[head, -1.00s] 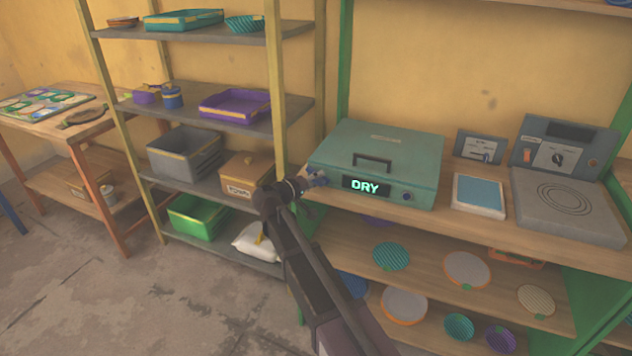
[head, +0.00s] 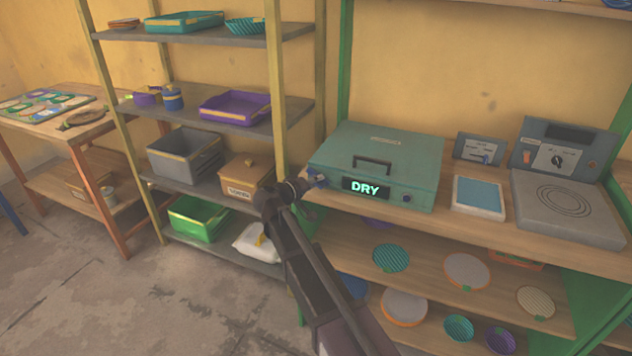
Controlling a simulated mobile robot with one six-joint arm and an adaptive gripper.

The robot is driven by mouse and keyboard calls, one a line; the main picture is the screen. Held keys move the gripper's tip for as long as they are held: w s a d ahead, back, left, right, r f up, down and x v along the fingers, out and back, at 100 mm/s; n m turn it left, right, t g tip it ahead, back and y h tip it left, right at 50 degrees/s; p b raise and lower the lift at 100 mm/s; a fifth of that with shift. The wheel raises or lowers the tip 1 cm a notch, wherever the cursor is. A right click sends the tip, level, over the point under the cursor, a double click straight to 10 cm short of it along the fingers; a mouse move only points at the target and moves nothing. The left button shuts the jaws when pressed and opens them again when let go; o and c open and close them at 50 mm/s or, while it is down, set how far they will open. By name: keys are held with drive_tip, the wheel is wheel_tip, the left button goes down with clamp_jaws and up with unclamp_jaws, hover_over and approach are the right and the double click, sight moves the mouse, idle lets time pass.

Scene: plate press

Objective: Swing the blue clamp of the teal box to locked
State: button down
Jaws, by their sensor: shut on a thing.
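The blue clamp (head: 318,181) shows as a small blue piece at the box's front left corner. My gripper (head: 306,186) is at that corner, small and dark in the view, shut on the blue clamp. The gripper and wrist hide part of the clamp, so its exact angle is hard to tell.
A tablet-like blue pad (head: 479,196) and a grey hotplate unit (head: 567,207) stand right of the box. Round plates lie on the shelf below. A grey shelf rack (head: 222,105) with bins stands close on the left of my arm.

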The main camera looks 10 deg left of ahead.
drive_tip(key=m+p, duration=0.1)
drive_tip(key=m+y, duration=0.1)
drive_tip(key=shift+d+r+m+y+p, duration=0.15)
drive_tip(key=shift+m+y+p, duration=0.15)
drive_tip(key=shift+p, duration=0.1)
drive_tip(key=shift+m+y+p, duration=0.45)
drive_tip(key=shift+m+y, duration=0.15)
drive_tip(key=shift+m, duration=0.4)
drive_tip(key=m+y, duration=0.2)
drive_tip(key=m, duration=0.1)
drive_tip(key=shift+d+m+y+p, duration=0.1)
drive_tip(key=shift+m+y+p, duration=0.3)
drive_tip(key=c, duration=0.6)
unclamp_jaws()
drive_tip(key=shift+c, duration=0.2)
